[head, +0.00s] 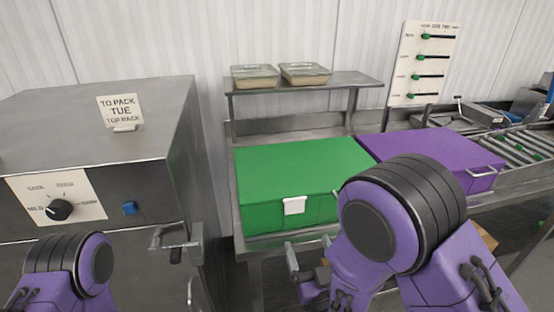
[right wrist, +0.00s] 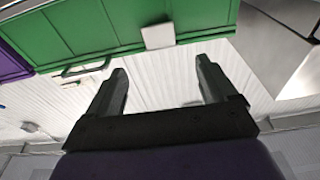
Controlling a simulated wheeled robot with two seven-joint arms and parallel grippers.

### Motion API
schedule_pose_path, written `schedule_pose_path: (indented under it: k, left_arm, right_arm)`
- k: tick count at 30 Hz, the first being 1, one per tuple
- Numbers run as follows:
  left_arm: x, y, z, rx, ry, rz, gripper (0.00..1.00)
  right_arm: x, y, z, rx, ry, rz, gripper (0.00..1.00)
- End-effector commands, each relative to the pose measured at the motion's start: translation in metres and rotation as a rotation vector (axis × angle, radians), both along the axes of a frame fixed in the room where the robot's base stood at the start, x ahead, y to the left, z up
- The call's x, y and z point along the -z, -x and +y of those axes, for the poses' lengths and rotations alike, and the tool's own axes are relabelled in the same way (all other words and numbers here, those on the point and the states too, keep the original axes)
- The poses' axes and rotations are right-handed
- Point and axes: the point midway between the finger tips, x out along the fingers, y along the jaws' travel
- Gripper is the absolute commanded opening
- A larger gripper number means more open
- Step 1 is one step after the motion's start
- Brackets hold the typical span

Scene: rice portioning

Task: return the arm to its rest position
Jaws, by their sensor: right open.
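My right arm comes in at the lower right of the head view, its purple and black joint large in front. My right gripper (head: 308,254) is low in front of the green box (head: 300,160), partly hidden by my own arm. In the right wrist view, the two dark fingers of the right gripper (right wrist: 160,82) stand wide apart with nothing between them. The green box (right wrist: 100,22) and its white label (right wrist: 157,36) lie beyond the fingertips. My left arm shows only a purple joint at the lower left; I cannot make out its gripper.
A steel cabinet (head: 180,165) with a dial stands at left, bearing a sign (head: 120,112). A purple box (head: 425,146) is right of the green one, beside a roller conveyor (head: 520,142). Two trays (head: 255,76) (head: 305,73) sit on a raised shelf (head: 350,80). A slider board (head: 424,62) is behind.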

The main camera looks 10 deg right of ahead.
Motion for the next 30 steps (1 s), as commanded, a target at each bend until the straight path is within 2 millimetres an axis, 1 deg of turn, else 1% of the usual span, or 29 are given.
schedule_pose_path:
  k: [2, 3, 4, 5, 6, 8, 9, 11, 12, 14, 15, 18, 21, 24, 30]
  left_arm:
    - [0.000, 0.000, 0.000, 0.000, 0.000, 0.000, 1.00]
    - [0.000, 0.000, 0.000, 0.000, 0.000, 0.000, 1.00]
    - [0.000, 0.000, 0.000, 0.000, 0.000, 0.000, 1.00]
    - [0.001, 0.000, 0.000, 0.000, 0.000, 0.000, 1.00]
    - [0.004, 0.000, 0.000, 0.000, 0.000, 0.000, 1.00]
    - [0.007, 0.000, 0.000, 0.000, 0.000, 0.000, 1.00]
    - [0.008, 0.000, 0.000, 0.000, 0.000, 0.000, 1.00]
    - [0.011, 0.000, 0.000, 0.000, 0.000, 0.000, 1.00]
    - [0.013, 0.000, 0.000, 0.000, 0.000, 0.000, 1.00]
    - [0.016, 0.000, 0.000, 0.000, 0.000, 0.000, 1.00]
    - [0.017, 0.000, 0.000, 0.000, 0.000, 0.000, 1.00]
    - [0.021, 0.000, 0.000, 0.000, 0.000, 0.000, 1.00]
    - [0.022, 0.000, 0.000, 0.000, 0.000, 0.000, 1.00]
    - [0.023, 0.000, 0.000, 0.000, 0.000, 0.000, 1.00]
    - [0.022, 0.000, 0.000, 0.000, 0.000, 0.000, 1.00]
  right_arm:
    - [0.009, 0.000, 0.006, -0.035, -0.032, 0.052, 0.85]
    - [0.020, 0.000, 0.007, -0.052, -0.046, 0.111, 0.85]
    - [0.030, 0.000, 0.004, -0.053, -0.057, 0.168, 0.85]
    - [0.046, 0.002, -0.005, -0.039, -0.073, 0.246, 0.85]
    - [0.080, 0.010, -0.023, 0.006, -0.102, 0.379, 0.85]
    - [0.127, 0.030, -0.051, 0.091, -0.147, 0.565, 0.85]
    - [0.156, 0.047, -0.068, 0.152, -0.176, 0.677, 0.85]
    - [0.195, 0.079, -0.094, 0.249, -0.214, 0.832, 0.85]
    - [0.218, 0.103, -0.109, 0.315, -0.236, 0.928, 0.85]
    - [0.247, 0.141, -0.131, 0.413, -0.262, 1.056, 0.85]
    - [0.262, 0.166, -0.143, 0.471, -0.269, 1.128, 0.85]
    - [0.288, 0.218, -0.168, 0.586, -0.267, 1.250, 0.85]
    - [0.301, 0.250, -0.179, 0.640, -0.264, 1.310, 0.85]
    - [0.305, 0.261, -0.179, 0.649, -0.261, 1.334, 0.85]
    - [0.305, 0.260, -0.179, 0.645, -0.259, 1.334, 0.85]
